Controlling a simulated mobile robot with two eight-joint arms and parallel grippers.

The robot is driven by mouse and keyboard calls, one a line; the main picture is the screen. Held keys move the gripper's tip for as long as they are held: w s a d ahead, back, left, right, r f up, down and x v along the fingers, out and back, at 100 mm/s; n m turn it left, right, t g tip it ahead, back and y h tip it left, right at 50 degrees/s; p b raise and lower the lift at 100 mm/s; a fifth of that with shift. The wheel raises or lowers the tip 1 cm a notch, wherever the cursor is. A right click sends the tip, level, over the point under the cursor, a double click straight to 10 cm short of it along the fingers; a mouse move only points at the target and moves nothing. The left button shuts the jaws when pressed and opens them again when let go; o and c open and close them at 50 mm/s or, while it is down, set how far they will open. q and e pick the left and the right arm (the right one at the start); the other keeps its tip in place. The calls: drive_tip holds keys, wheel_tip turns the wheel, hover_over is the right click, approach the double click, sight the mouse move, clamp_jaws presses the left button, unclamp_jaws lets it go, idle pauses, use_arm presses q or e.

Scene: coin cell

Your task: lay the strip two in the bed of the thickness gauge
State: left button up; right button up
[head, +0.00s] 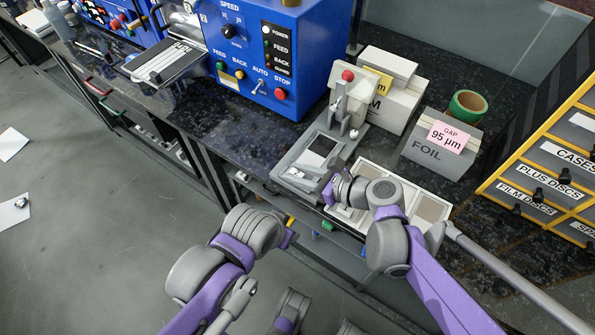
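The thickness gauge (292,160) is a grey device on the dark bench, with an upright post and a red knob. A dark rectangle and a pale one lie on its flat top; I cannot tell whether either is a strip. My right gripper (329,190) is at the gauge's front right corner, just left of a white tray (372,168). Its fingers are small and partly hidden by the wrist, and I cannot see whether it holds anything. My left gripper (290,234) is low in front of the bench, apart from the gauge; its fingertips are unclear. Strip two cannot be picked out by a label.
The white tray has compartments, one with a grey-brown piece (431,208), partly behind my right arm. A grey FOIL box (428,153) with a green roll (468,105), white boxes (399,103) and a yellow drawer rack (545,160) stand right. A blue machine (262,55) stands behind.

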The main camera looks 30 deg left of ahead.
drive_tip(key=shift+o, duration=1.2)
drive_tip(key=shift+r, duration=0.1)
drive_tip(key=p+v, duration=0.1)
drive_tip(key=v, duration=1.1)
drive_tip(key=shift+p, duration=0.35)
drive_tip(key=s+d+f+n+t+h, duration=0.1)
drive_tip(key=s+d+f+n+h, duration=0.2)
drive_tip(key=d+n, duration=0.3)
drive_tip(key=s+d+f+n+t+h, duration=0.1)
drive_tip(key=s+d+f+n+h, duration=0.2)
drive_tip(key=d, duration=0.9)
drive_tip(key=s+d+f+n+t+h, duration=0.1)
drive_tip(key=s+d+f+n+h, duration=0.2)
drive_tip(key=s+d+n+h, duration=0.2)
drive_tip(key=d+n+h, duration=0.2)
drive_tip(key=d+n, duration=0.2)
drive_tip(key=shift+d+n+t, duration=0.3)
drive_tip(key=shift+n+t, duration=0.1)
